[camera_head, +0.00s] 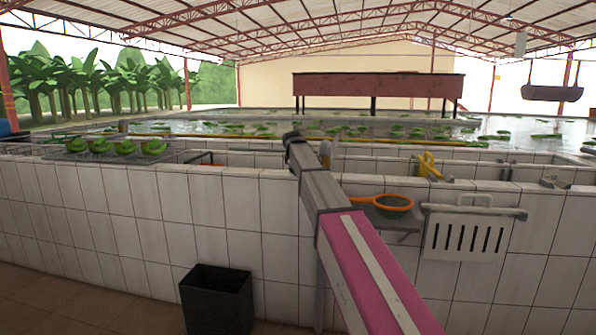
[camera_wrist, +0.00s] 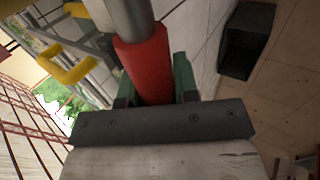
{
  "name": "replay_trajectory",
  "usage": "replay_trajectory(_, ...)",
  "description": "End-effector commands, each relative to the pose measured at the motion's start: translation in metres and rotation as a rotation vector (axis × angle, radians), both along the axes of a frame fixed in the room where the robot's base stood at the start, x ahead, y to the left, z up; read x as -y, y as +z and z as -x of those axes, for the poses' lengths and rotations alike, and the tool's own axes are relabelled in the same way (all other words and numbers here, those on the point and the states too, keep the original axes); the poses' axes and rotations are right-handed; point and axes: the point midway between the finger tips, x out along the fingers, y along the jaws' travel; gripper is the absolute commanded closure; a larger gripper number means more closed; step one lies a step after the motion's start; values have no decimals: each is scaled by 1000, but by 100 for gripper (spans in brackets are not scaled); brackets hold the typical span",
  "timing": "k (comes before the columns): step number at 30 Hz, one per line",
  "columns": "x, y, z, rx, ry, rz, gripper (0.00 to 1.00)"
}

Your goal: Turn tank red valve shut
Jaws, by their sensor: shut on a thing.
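The red valve handle (camera_wrist: 142,62) shows in the wrist view as a red sleeve on a grey metal bar (camera_wrist: 130,18). My gripper (camera_wrist: 153,88) has its green fingers on both sides of the red sleeve and is shut on it. The far ends of the fingers are partly hidden behind the sleeve. In the head view my arm reaches to the tiled tank wall (camera_head: 230,205), and its dark end is at the wall's top edge. The red handle is hidden behind my arm there, and I cannot tell the valve's angle.
A black bin (camera_head: 217,298) stands on the floor by the wall. Yellow handles (camera_head: 428,166) are right of my arm. An orange-rimmed strainer (camera_head: 394,203) and a white slotted board (camera_head: 467,235) hang at the wall. Green bunches (camera_head: 125,147) lie on the left rack.

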Motion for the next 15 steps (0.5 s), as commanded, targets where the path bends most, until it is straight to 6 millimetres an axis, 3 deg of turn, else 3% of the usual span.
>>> replay_trajectory(2,0,-2,1,-6,2,3,100)
replay_trajectory(3,0,-2,1,-6,2,3,61)
replay_trajectory(15,-1,5,5,-2,2,1,61)
